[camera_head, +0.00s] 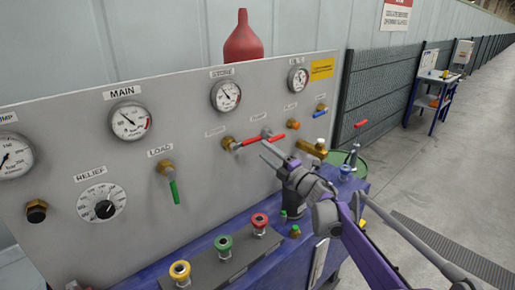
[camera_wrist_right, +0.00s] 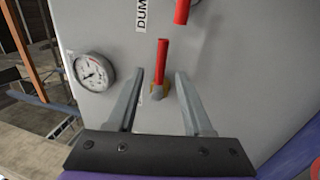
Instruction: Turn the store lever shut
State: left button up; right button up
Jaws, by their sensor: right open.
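The panel (camera_head: 130,75) carries a gauge labelled STORE (camera_head: 226,95). Below it is a lever with a brass body and a red handle (camera_head: 248,141) pointing right; its own label is too small to read, so I take it as the store lever from its place. My right gripper (camera_head: 267,150) is open just in front of this handle. In the right wrist view the red handle (camera_wrist_right: 162,62) appears between the two open fingers (camera_wrist_right: 160,76), with no clear contact. A second red lever (camera_wrist_right: 182,10) shows beyond, beside a label reading "DUM", cut off. My left gripper is out of sight.
A green-handled lever (camera_head: 174,190) marked LOAD hangs down at left. A brass fitting (camera_head: 313,148) sticks out right of the red levers. Yellow, green and red capped couplings (camera_head: 224,244) stand on the blue bench below. A red bottle (camera_head: 243,40) rises behind the panel.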

jog(key=v, duration=0.3)
jog(key=s+d+f+m+h, duration=0.2)
jog(key=s+d+m+h, duration=0.3)
jog(key=s+m+h, duration=0.3)
jog(key=s+d+f+m+h, duration=0.2)
jog(key=s+d+m+h, duration=0.3)
jog(key=s+m, duration=0.4)
jog(key=s+a+f+m+g, duration=0.2)
jog(key=s+f+m+g, duration=0.2)
jog(key=s+f, duration=0.6)
jog(key=s+a+f+m+g+y, duration=0.1)
jog(key=s+a+f+m+g, duration=0.1)
jog(key=s+f+m+g, duration=0.2)
jog(key=s+f+g, duration=0.1)
jog(key=s+f, duration=0.2)
jog(key=s, duration=0.3)
jog(key=s+f+g, duration=0.2)
jog(key=s+f, duration=0.2)
jog(key=s, duration=0.3)
jog(key=shift+s+m, duration=0.25)
jog(key=shift+m, duration=0.05)
